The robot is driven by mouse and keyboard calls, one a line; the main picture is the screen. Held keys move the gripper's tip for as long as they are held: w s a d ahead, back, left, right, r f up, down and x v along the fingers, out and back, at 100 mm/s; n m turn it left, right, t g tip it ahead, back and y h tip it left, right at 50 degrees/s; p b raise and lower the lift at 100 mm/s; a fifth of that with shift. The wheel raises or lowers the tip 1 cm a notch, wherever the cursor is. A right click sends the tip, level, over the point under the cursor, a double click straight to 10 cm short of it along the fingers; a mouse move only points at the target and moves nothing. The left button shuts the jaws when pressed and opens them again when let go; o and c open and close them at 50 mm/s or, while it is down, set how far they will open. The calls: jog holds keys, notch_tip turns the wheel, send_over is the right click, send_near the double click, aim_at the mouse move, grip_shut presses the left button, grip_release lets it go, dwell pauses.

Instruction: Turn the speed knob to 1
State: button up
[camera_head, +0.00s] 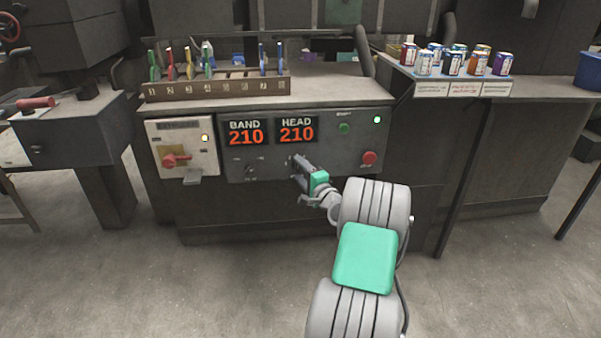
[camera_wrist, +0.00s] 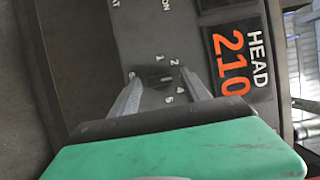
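A dark knob (camera_wrist: 158,77) with small white numbers around it is on the grey control panel (camera_wrist: 130,25) in the wrist view. 2, 4 and 5 are readable on its right side; I cannot tell where its pointer stands. My gripper (camera_wrist: 161,82) has its two fingers apart, one on either side of the knob; whether they touch it is unclear. In the head view my gripper (camera_head: 296,163) reaches the panel just below the HEAD display (camera_head: 296,130) and hides the knob. A second knob (camera_head: 250,170) sits to its left.
The BAND display (camera_head: 245,133) and HEAD display both read 210. A red button (camera_head: 369,158) and green button (camera_head: 344,128) are on the panel's right. A red rotary switch (camera_head: 175,160) is on the left box. A rack of coloured tools (camera_head: 215,88) stands on top.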

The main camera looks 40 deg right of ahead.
grip_shut()
dwell(0.3)
jog(key=shift+r+n, duration=0.1)
jog(key=shift+n, duration=0.2)
jog(key=shift+r+n+g+p, duration=0.2)
jog(key=shift+n+g+p, duration=0.5)
jog(key=shift+n, duration=0.4)
jog(key=n+g+p, duration=0.1)
jog(key=n, duration=0.2)
jog(key=shift+a, duration=0.1)
jog(key=n+g+h+p, duration=0.1)
jog(key=n+g, duration=0.1)
jog(key=n, duration=0.1)
jog(key=shift+w+a, duration=0.1)
jog(key=shift+a, duration=0.05)
jog(key=shift+n+g+h, duration=0.7)
jog(key=shift+n+h, duration=0.3)
jog(key=shift+n, duration=0.7)
